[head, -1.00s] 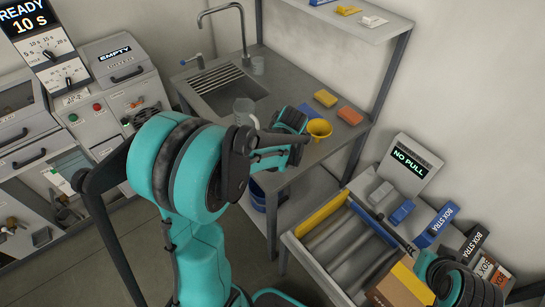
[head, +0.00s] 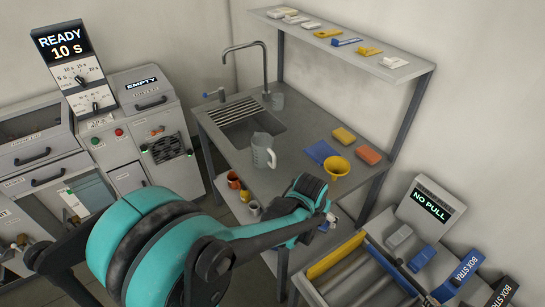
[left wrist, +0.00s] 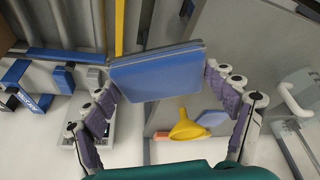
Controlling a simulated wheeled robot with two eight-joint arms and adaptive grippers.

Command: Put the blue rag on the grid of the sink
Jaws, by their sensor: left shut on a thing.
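The blue rag (head: 321,152) lies flat on the sink table beside a yellow funnel (head: 338,168); it also shows in the left wrist view (left wrist: 212,118). The sink grid (head: 236,112), a row of slats, is at the sink's back left and looks bare. My left gripper (left wrist: 158,75) is shut on a blue box-like thing (left wrist: 157,74), held between both fingertips. In the head view my left gripper is mostly hidden behind my forearm, low in front of the table's right part. My right gripper is not in view.
A clear measuring jug (head: 263,151) stands by the sink's near edge. Yellow (head: 344,135) and orange (head: 368,154) sponges lie near the rag. A tall tap (head: 265,68) rises behind the sink. A roller conveyor (head: 358,272) stands at the right. A shelf (head: 345,42) hangs above the table.

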